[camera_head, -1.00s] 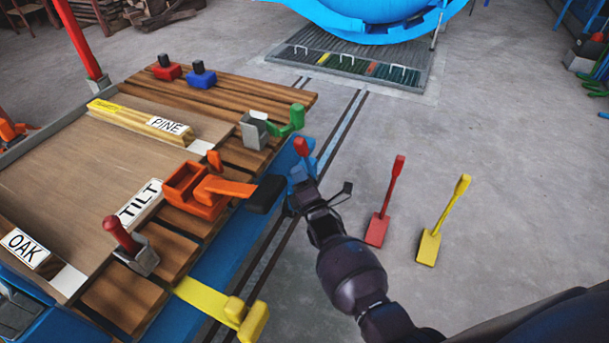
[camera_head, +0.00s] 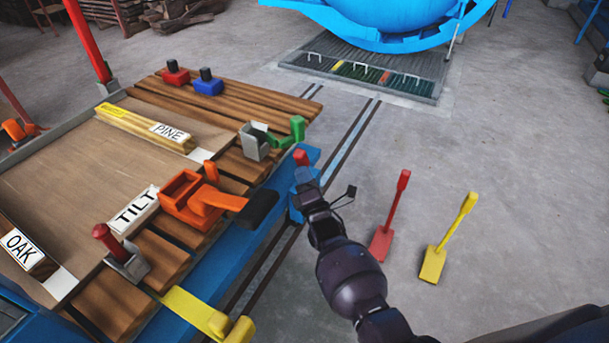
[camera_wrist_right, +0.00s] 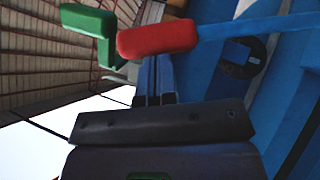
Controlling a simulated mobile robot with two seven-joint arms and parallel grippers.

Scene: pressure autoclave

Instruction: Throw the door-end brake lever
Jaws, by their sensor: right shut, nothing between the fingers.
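A lever with a red grip (camera_head: 302,157) and a blue arm stands at the blue edge of the cart, on the side toward the blue vessel; I take it as the door-end brake lever. In the right wrist view its red grip (camera_wrist_right: 157,39) and blue arm (camera_wrist_right: 245,25) cross in front of the fingers. My right gripper (camera_head: 305,186) is shut and empty, close beside the lever just below the red grip. I cannot tell whether it touches. Its fingers (camera_wrist_right: 154,80) show narrowly in the wrist view. My left gripper is not in view.
A green handle (camera_head: 297,128) stands just beyond the red grip. An orange clamp (camera_head: 183,196) with a black-ended lever lies left of my gripper. A yellow lever (camera_head: 200,312) sticks out nearer.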

